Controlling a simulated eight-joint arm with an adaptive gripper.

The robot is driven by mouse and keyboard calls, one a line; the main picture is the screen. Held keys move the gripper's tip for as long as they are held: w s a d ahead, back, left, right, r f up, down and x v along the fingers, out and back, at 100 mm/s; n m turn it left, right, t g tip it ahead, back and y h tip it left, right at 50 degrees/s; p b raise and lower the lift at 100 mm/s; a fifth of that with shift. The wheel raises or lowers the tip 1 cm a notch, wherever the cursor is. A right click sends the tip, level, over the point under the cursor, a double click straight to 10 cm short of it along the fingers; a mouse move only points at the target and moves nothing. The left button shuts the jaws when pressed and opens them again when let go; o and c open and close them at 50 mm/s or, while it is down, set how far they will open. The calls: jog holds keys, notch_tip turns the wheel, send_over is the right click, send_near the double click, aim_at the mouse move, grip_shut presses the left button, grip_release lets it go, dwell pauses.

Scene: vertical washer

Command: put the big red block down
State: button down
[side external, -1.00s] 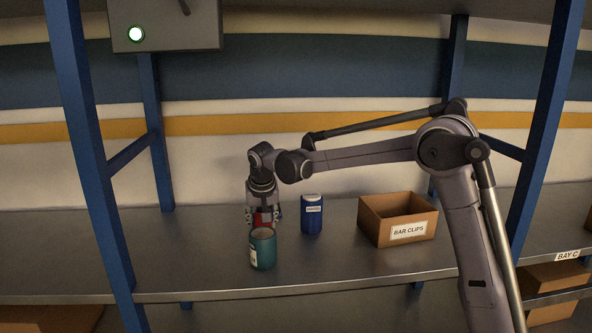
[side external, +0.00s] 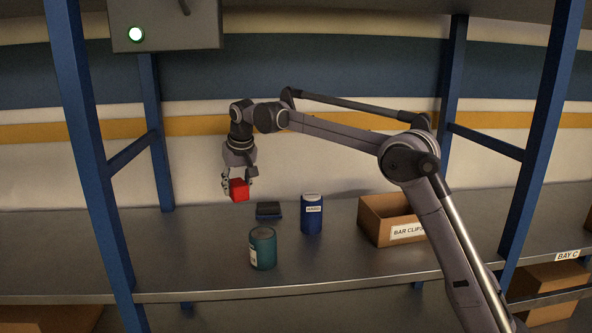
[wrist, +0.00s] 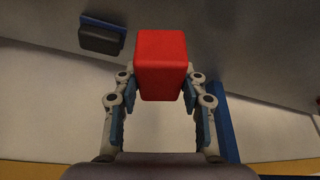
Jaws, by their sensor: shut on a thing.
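The big red block (side external: 239,190) is held in my gripper (side external: 238,181) above the shelf, toward its left side. In the wrist view the red block (wrist: 161,63) sits between the two fingers of my gripper (wrist: 161,82), which are shut on its sides. Nothing touches the block from below in the side view. The metal shelf (side external: 190,262) has bare surface under and to the left of the block.
A small dark and blue block-like item (side external: 268,210) lies right of the held block; it also shows in the wrist view (wrist: 100,38). A teal can (side external: 262,249), a blue canister (side external: 312,214) and a cardboard BAR CLIPS box (side external: 388,220) stand on the shelf. A blue post (side external: 98,180) rises at left.

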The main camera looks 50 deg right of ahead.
jog(key=shift+w+a+f, duration=0.15)
jog(key=shift+w+a, duration=0.05)
jog(key=shift+w, duration=0.15)
jog(key=w+a+f, duration=0.1)
jog(key=a+f, duration=0.1)
jog(key=a, duration=0.1)
jog(key=w+a+f, duration=0.2)
jog(key=a, duration=0.1)
jog(key=w+a+f, duration=0.2)
jog(key=a, duration=0.1)
jog(key=shift+w+a+f, duration=0.25)
jog(key=shift+a+f, duration=0.1)
jog(key=shift+a, duration=0.05)
jog(key=shift+f, duration=2)
jog(key=shift+f, duration=0.1)
jog(key=c, duration=0.8)
grip_release()
jog(key=shift+o, duration=0.2)
